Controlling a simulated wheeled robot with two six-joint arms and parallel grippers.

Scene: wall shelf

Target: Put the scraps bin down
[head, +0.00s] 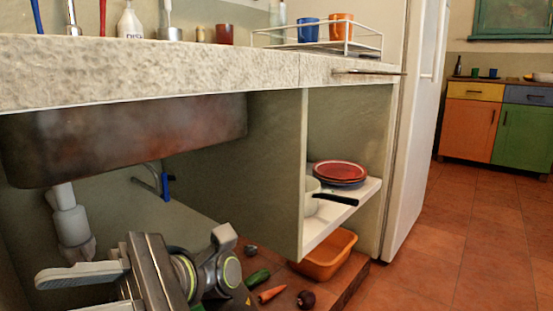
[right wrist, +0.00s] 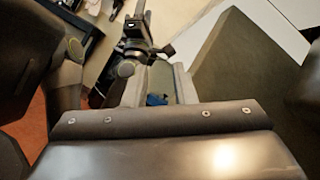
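The only bin-like container I see is an orange open-topped bin (head: 327,258), in the head view. It sits on the reddish base under the white shelf board, at lower centre right, and no gripper touches it. My right gripper (head: 70,292) seems to be the one at the lower left of the head view, below the sink and well left of the bin. Its fingers point left, and the lower one is partly cut off. In the right wrist view its two fingers (right wrist: 158,85) stand apart with nothing clearly held between them. My left gripper is not clearly visible.
A cucumber (head: 258,278), a carrot (head: 271,294) and a dark round vegetable (head: 306,299) lie left of the bin. The shelf board (head: 330,222) above holds plates (head: 340,172) and a black-handled pan (head: 338,199). A sink (head: 130,135) and drain pipe (head: 70,220) hang at left.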

